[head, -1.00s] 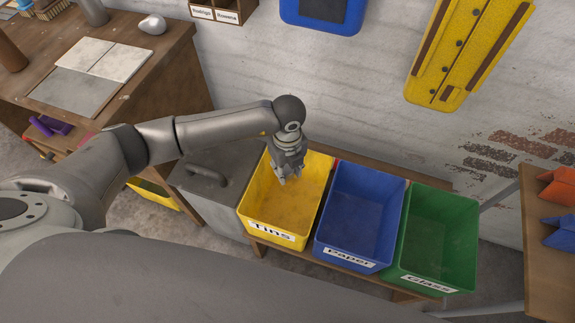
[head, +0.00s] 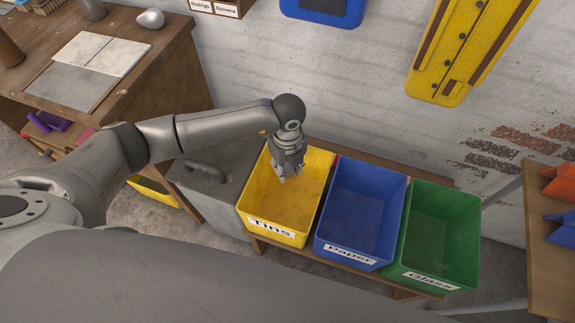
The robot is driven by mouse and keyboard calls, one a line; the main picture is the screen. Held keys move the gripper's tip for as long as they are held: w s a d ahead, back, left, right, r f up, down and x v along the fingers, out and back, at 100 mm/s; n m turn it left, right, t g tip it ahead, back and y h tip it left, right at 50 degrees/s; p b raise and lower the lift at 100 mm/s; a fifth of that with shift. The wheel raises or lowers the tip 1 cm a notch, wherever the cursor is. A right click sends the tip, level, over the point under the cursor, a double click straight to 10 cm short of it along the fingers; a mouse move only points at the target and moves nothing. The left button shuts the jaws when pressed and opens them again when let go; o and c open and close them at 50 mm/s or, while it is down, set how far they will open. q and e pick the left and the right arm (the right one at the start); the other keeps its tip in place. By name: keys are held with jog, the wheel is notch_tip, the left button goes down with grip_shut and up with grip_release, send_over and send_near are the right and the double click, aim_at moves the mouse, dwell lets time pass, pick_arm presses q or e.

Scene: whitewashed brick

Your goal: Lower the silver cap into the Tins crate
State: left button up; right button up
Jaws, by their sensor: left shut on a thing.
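The Tins crate (head: 275,231) is yellow with a white "Tins" label and stands at the left end of a row of crates on a low wooden bench. My left gripper (head: 289,178) points down inside the crate's outline, towards its back right. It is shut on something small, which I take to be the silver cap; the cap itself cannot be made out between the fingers. No other thing shows in the visible part of the Tins crate. My right gripper is not in view.
A blue "Paper" crate (head: 346,256) and a green "Glass" crate (head: 432,277) stand to the right. A grey lidded box (head: 208,190) is close on the left, under my arm. A workbench (head: 150,80) is at upper left, a shelf (head: 552,250) at far right.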

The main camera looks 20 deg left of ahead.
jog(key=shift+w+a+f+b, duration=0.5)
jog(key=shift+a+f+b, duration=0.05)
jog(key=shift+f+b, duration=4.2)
pick_arm(q)
jog(key=shift+f+b, duration=1.35)
jog(key=shift+f, duration=7.4)
jog(key=shift+f+b, duration=0.25)
jog(key=shift+b, duration=0.05)
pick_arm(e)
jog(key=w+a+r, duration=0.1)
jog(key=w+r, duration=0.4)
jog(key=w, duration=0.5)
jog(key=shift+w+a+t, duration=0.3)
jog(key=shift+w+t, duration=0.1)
pick_arm(q)
jog(key=shift+f, duration=0.1)
